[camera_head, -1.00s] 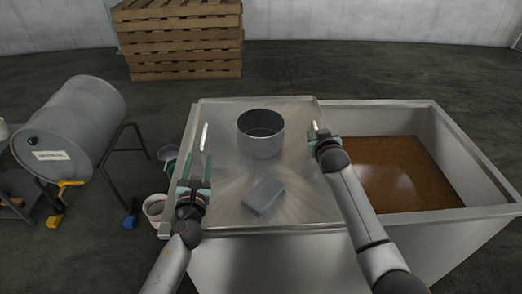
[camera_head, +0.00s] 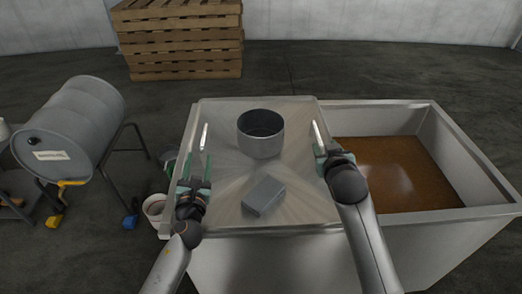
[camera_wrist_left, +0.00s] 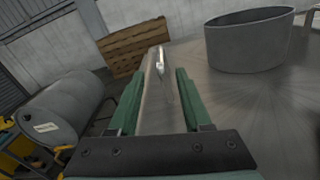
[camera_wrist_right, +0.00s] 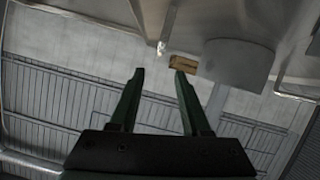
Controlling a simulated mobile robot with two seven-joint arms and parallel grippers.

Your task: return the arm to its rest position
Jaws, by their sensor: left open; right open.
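My left gripper (camera_head: 197,160) is open and empty over the left part of the steel table top, left of the pot. Its two green fingers stand apart in the left wrist view (camera_wrist_left: 158,78). My right gripper (camera_head: 322,152) is open over the table's right edge, beside the tank. Its fingers are apart with nothing between them in the right wrist view (camera_wrist_right: 158,74). A thin pale strip shows beyond each gripper in the head view; I cannot tell what it is.
A grey round pot (camera_head: 260,136) and a grey block (camera_head: 264,194) rest on the table top (camera_head: 230,112). A tank (camera_head: 395,118) of brown contents is at right. A drum (camera_head: 80,115) on a stand and a bucket (camera_head: 154,208) are left; stacked pallets (camera_head: 180,40) stand behind.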

